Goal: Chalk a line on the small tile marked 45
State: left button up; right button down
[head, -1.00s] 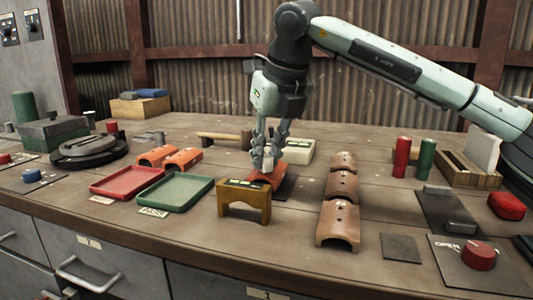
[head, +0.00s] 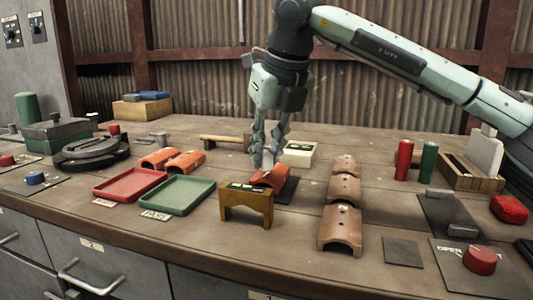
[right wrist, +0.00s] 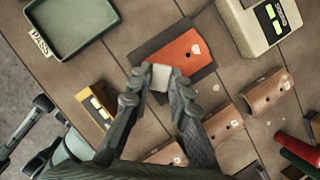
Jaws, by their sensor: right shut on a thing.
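My right gripper (head: 268,150) is shut on a pale block of chalk (right wrist: 160,77), pointing down. The chalk is at the near edge of a small orange curved tile (right wrist: 178,58); I cannot tell whether it touches. The tile (head: 271,176) lies on a dark mat (head: 287,190) and has a pale mark too small to read. Two more orange tiles (head: 185,161) lie behind the trays at left. A row of brown curved tiles (head: 339,230) stands at right. No number 45 is legible. My left gripper is not in view.
A yellow-brown arched gauge (head: 246,206) stands close in front of the mat. A cream box with a display (head: 298,153) is just behind. A red tray (head: 128,184) and a green tray (head: 177,195) lie left. Red and green cylinders (head: 404,160) stand right.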

jog(key=shift+r+p, duration=1.4)
jog(key=shift+r, duration=1.25)
